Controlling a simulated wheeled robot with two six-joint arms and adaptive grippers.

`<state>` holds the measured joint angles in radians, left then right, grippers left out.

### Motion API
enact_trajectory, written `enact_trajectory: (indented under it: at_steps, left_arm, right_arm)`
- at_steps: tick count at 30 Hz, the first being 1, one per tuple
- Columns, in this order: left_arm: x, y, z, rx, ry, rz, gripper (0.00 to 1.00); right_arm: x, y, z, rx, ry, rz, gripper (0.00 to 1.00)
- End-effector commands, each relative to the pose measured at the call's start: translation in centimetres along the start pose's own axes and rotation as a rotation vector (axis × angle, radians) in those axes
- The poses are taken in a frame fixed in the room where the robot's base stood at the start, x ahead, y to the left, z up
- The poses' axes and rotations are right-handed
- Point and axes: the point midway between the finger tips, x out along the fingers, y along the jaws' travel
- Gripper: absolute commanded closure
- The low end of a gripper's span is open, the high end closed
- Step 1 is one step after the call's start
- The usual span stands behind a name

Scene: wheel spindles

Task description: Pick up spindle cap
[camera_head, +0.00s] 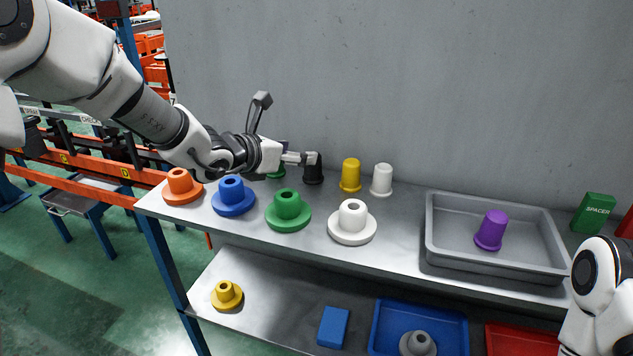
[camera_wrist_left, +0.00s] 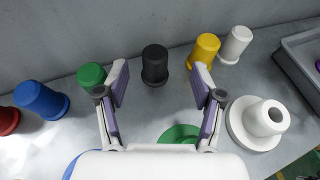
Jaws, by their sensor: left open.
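Spindle caps stand in a row at the back of the grey shelf. The black cap (camera_head: 313,175) (camera_wrist_left: 155,66) stands ahead of my left gripper (camera_head: 300,158) (camera_wrist_left: 160,84), between its open, empty fingers as seen in the left wrist view. Green (camera_head: 277,173) (camera_wrist_left: 91,76), yellow (camera_head: 350,176) (camera_wrist_left: 204,49) and white (camera_head: 381,181) (camera_wrist_left: 235,44) caps stand beside it. Blue (camera_wrist_left: 40,98) and red (camera_wrist_left: 8,121) caps show in the left wrist view; my arm hides them in the head view. A purple cap (camera_head: 491,231) stands tilted in the grey tray (camera_head: 480,263). My right gripper is out of view.
Flanged spindles stand along the front: orange (camera_head: 182,187), blue (camera_head: 232,197), green (camera_head: 288,212) and white (camera_head: 351,224). A green spacer box (camera_head: 593,213) is at the right. The lower shelf holds a yellow spindle (camera_head: 226,296), a blue block (camera_head: 333,327) and bins. A wall stands behind.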

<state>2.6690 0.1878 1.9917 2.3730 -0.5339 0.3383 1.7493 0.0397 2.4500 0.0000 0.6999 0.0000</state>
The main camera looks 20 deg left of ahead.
Motion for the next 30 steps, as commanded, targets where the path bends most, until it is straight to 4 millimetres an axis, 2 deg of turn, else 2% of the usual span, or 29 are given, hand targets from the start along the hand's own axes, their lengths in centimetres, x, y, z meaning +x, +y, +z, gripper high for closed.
enact_trajectory:
  at_steps: [1, 10, 16, 19, 24, 25, 29, 30]
  left_arm:
    - [0.4, 0.0, -0.8, 0.001, 0.000, 0.000, 0.32]
    - [3.8, 0.2, -0.6, 0.001, 0.002, 0.000, 0.32]
    - [7.3, 0.6, -0.9, 0.003, 0.002, 0.000, 0.32]
    - [8.0, 0.6, -0.9, 0.001, 0.000, 0.000, 0.32]
    - [8.0, 0.6, -1.0, 0.001, 0.000, 0.000, 0.32]
    - [8.0, 0.6, -1.0, 0.001, 0.000, 0.000, 0.40]
    - [8.0, 0.6, -1.0, 0.001, 0.000, 0.000, 0.86]
    - [8.0, 0.6, -1.0, 0.000, 0.000, 0.000, 0.92]
  right_arm:
    - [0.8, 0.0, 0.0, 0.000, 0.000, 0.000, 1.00]
    - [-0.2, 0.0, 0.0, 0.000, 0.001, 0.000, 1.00]
    - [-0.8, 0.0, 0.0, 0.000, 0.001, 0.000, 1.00]
    - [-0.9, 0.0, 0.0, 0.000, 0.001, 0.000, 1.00]
    - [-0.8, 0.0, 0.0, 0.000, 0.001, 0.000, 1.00]
    - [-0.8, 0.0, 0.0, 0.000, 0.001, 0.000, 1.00]
    - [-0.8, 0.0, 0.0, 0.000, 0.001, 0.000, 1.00]
    - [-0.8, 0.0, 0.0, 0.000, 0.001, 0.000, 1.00]
